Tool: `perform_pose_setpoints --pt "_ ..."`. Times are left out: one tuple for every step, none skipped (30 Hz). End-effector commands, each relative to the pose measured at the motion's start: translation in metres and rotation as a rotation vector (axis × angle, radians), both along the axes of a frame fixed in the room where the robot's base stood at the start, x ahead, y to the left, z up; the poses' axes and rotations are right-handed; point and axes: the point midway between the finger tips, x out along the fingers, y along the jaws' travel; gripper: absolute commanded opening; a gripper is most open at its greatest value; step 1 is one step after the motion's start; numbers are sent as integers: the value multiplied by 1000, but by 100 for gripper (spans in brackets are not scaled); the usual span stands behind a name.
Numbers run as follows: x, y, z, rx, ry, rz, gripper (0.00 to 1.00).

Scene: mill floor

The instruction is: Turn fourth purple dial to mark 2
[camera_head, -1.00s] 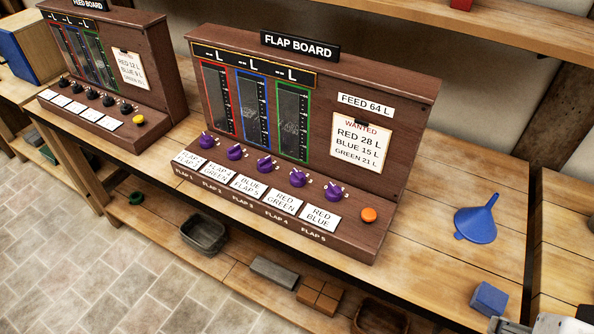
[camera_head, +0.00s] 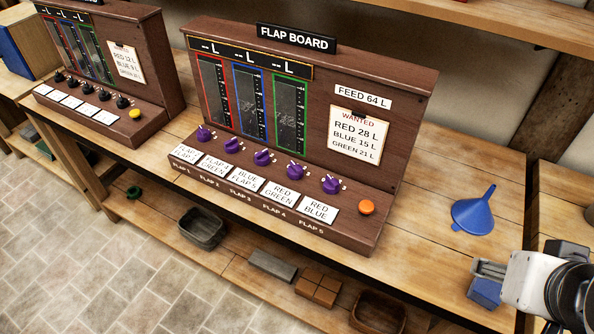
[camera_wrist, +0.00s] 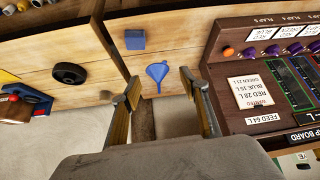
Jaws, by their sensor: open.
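The flap board (camera_head: 385,205) is a brown panel standing on the wooden bench. A row of purple dials runs along its lower ledge; the fourth purple dial (camera_head: 296,171) sits above the "RED GREEN" card (camera_head: 283,192) and the label FLAP 4. Its exact pointer setting is too small to read. In the wrist view the board appears upside down at the right, with purple dials (camera_wrist: 272,51) along its top. My gripper (camera_head: 484,283) is at the lower right in the head view, well away from the dials. In the wrist view its two fingers (camera_wrist: 163,95) are apart and empty.
A blue funnel (camera_head: 474,212) and a blue block (camera_head: 485,292) are on the bench right of the board, near my gripper. An orange button (camera_head: 366,207) is right of the dials. The feed board (camera_head: 150,75) stands at the left. A shelf (camera_head: 480,35) runs overhead.

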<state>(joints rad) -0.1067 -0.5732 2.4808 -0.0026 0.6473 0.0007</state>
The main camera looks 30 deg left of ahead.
Motion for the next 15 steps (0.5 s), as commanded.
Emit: perform_pose_setpoints --pt "11 7 -3 1 -9 20 45" --pt "17 11 -4 1 -17 30 45" --pt "25 17 -5 3 -29 43 45" --pt "30 21 -6 5 -37 53 45" --pt "36 25 -6 6 -47 64 45" --pt "44 31 -8 7 -58 78 45" --pt "50 36 -9 10 -67 87 45" --pt "55 40 -10 11 -76 98 45" --pt "62 47 -12 13 -88 111 45" --pt "68 52 -13 14 -97 121 45" --pt "73 57 -14 17 -106 131 45" --pt "79 64 -16 19 -117 144 45" --pt "84 69 -17 22 -127 154 45" --pt "89 74 -19 24 -135 165 45" --pt "95 82 -21 27 -147 178 45"
